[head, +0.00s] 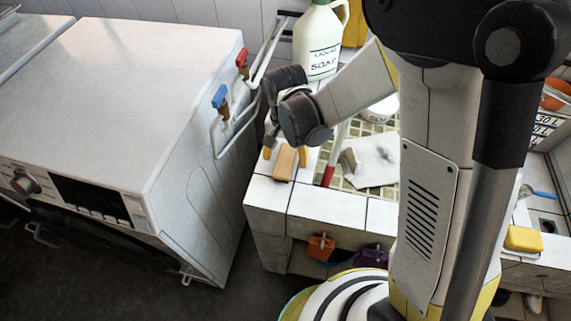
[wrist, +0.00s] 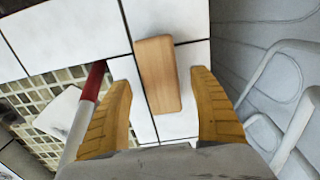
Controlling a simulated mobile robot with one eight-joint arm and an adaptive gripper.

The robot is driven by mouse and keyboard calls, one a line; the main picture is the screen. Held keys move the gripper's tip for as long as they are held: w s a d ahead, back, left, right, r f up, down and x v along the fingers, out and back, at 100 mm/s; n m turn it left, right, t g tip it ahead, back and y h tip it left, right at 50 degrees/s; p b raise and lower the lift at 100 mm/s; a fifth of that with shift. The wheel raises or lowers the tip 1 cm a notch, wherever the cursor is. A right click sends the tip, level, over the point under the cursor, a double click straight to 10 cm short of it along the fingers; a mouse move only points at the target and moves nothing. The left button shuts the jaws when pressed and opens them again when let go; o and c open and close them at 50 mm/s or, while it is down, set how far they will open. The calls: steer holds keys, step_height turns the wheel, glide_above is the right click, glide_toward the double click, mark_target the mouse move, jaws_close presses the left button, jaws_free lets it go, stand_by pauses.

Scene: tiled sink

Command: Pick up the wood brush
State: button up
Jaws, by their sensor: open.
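The wood brush (head: 285,164), a plain light-brown block, lies on the white tiles at the left front corner of the sink counter. In the wrist view the wood brush (wrist: 158,76) stands lengthwise between my two yellow fingers, its near end reaching down between the fingertips. My gripper (head: 285,152) is open just over it. In the wrist view my gripper (wrist: 162,82) has a gap on both sides of the brush, and nothing is held. The brush's underside is hidden.
A red-and-white handle (wrist: 94,82) lies close beside the left finger. A white washing machine (head: 150,110) with hanging rails stands close to the left. A soap jug (head: 319,45) is behind. A white board (head: 377,172) lies in the mosaic basin.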

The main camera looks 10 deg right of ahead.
mark_target(285, 159)
step_height(285, 159, down, 3)
steer(key=shift+w+f+b, duration=0.1)
steer(key=shift+b, duration=0.35)
steer(key=c, duration=1.4)
steer(key=shift+r, duration=0.2)
step_height(285, 159, up, 10)
steer(key=p, duration=0.4)
steer(key=shift+o, duration=1.2)
steer(key=c, duration=0.4)
